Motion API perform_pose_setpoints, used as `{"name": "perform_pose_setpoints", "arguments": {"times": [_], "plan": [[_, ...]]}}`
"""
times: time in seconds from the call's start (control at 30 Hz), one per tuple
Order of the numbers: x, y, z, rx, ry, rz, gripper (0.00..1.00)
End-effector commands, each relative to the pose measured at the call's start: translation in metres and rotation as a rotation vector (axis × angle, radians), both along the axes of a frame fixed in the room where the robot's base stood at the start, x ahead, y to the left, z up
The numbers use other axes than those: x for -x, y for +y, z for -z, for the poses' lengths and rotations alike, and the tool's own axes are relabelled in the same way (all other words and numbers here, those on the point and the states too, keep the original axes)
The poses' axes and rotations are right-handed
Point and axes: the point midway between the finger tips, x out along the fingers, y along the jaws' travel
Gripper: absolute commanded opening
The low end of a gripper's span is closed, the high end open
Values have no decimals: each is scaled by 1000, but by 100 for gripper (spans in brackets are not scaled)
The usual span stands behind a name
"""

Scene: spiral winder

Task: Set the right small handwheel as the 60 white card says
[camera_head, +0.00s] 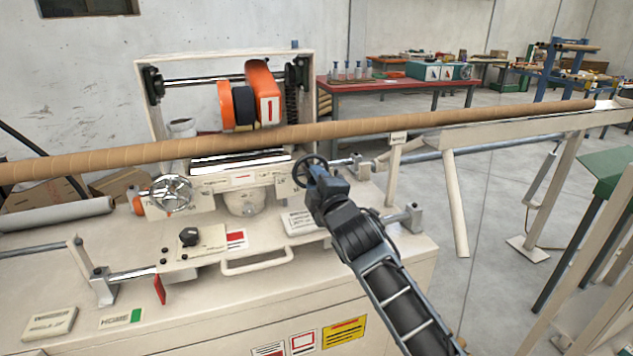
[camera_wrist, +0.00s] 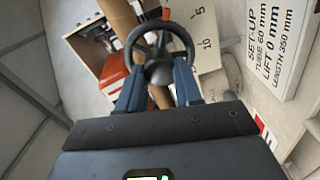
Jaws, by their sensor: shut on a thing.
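A dark small handwheel (camera_head: 299,171) stands on the right side of the cream machine. In the wrist view, the handwheel's rim (camera_wrist: 131,40) is seen face-on, with its hub between my fingers. My gripper (camera_head: 312,176) is shut on the handwheel; its two blue fingers also show in the wrist view (camera_wrist: 158,80). A white card (camera_wrist: 278,45) reads SET-UP, TUBE 60 mm, LIFT 0 mm, LENGTH 350 mm. It lies on the machine top in the head view (camera_head: 299,222). A scale plate (camera_wrist: 205,30) shows 5 and 10, with a small red pointer (camera_wrist: 166,14) to its left.
A long brown tube (camera_head: 430,122) runs across the machine, above and behind my gripper. A silver handwheel (camera_head: 170,194) sits at the left. A black knob (camera_head: 188,237) and a cream handle (camera_head: 257,262) are in front. An orange belt unit (camera_head: 262,90) stands behind the tube.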

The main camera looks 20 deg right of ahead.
Motion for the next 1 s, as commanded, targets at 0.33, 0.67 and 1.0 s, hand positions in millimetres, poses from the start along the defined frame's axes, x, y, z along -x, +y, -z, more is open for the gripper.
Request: {"name": "perform_pose_setpoints", "arguments": {"times": [0.33,0.67,1.0], "plan": [[0,0,1,0,1,0,60],[9,0,1,-1,2,1,60],[60,0,2,-4,2,2,60]]}}
